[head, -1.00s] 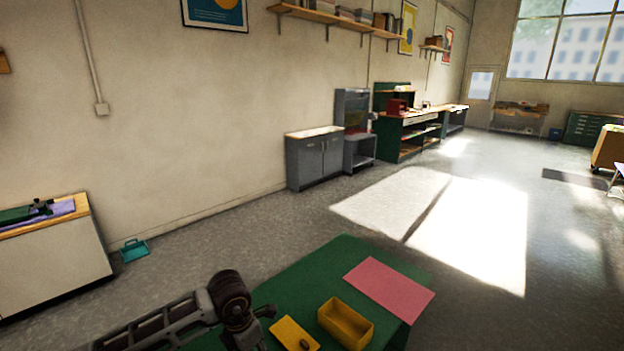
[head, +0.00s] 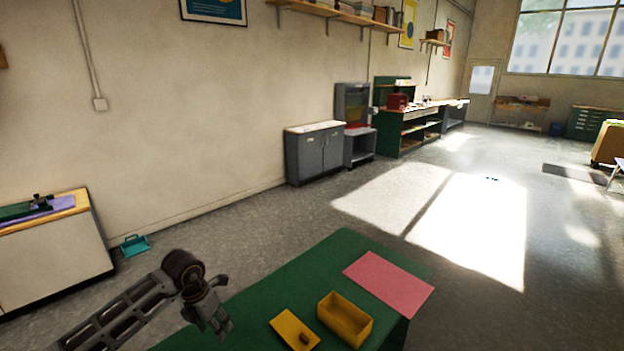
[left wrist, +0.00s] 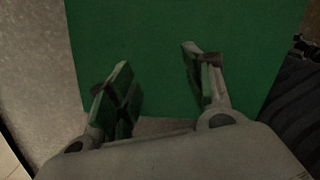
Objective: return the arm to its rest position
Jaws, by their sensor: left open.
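My left arm (head: 130,310) comes in from the lower left in the head view. My left gripper (head: 222,328) hangs at its end over the left part of the green table (head: 262,286), left of the yellow pieces. In the left wrist view the gripper (left wrist: 160,85) shows two fingers spread apart with nothing between them. The green table top (left wrist: 160,30) lies beyond the fingers there. My right gripper is in none of the views.
On the table are a yellow open box (head: 345,318), a yellow lid (head: 292,330) with a dark knob, and a pink sheet (head: 388,284). A white cabinet (head: 55,262) stands at the left, with a teal dustpan (head: 135,245) beside it.

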